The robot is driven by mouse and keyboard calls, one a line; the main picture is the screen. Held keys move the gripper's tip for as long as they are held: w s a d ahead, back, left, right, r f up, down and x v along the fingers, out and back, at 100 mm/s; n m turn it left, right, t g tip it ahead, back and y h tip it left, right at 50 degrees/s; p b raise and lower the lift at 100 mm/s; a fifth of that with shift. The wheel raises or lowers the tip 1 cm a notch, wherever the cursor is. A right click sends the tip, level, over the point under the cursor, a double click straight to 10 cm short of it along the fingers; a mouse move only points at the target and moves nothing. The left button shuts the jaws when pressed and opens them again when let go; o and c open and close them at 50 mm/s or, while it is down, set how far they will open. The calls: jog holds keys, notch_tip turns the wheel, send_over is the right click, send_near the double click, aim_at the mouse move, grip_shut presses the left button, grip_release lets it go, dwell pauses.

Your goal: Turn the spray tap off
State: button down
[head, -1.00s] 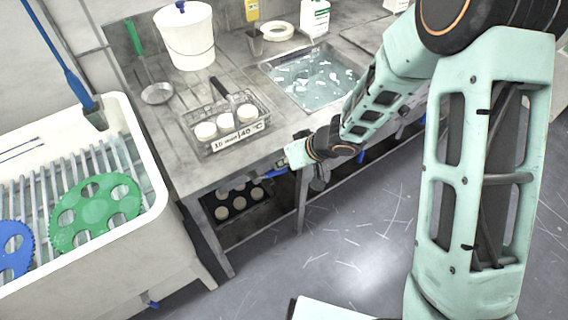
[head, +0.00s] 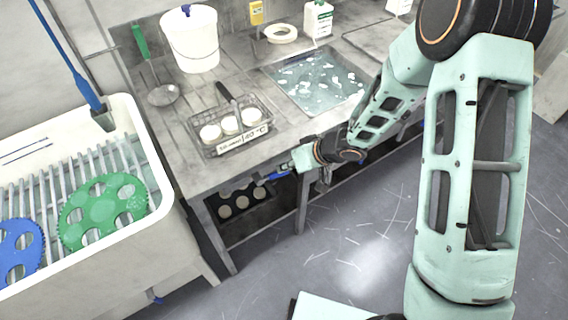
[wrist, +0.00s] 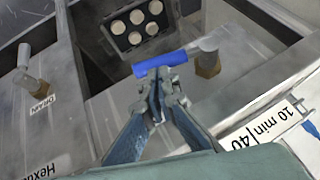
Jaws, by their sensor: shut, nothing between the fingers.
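A tap with a blue lever (wrist: 160,62) and a brass fitting (wrist: 207,66) is just beyond my fingertips in the wrist view. The lever points left from its pivot, crosswise to my fingers. I see no label naming it as the spray tap. In the head view its blue lever (head: 272,177) shows under the bench front. My gripper (wrist: 158,78) is shut and empty, its tips close to the lever; I cannot tell whether they touch it. In the head view my gripper (head: 290,166) is by the bench edge, partly hidden by my wrist.
A second tap (wrist: 30,78) labelled DRAIN is at the left in the wrist view. A wire basket (head: 228,128) with white discs and a water-filled sink (head: 315,80) are on the bench. A white tub (head: 150,150) with green and blue discs stands left. The floor in front is clear.

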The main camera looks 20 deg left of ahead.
aim_at(284, 173)
jog(key=shift+f+g+y+p, duration=0.15)
jog(key=shift+g+y+p, duration=0.15)
jog(key=shift+p, duration=1.25)
jog(key=shift+f+m+g+y+p, duration=0.6)
jog(key=shift+f+g+y+p, duration=0.6)
jog(key=shift+p, duration=0.7)
notch_tip(284, 173, down, 6)
jog(key=s+a+m+g+y+b, duration=0.2)
jog(key=y+b, duration=0.3)
jog(key=b, duration=1)
jog(key=shift+s+a+m+g+y, duration=0.15)
jog(key=shift+s+m+g+y, duration=0.25)
jog(key=shift+m+g, duration=0.45)
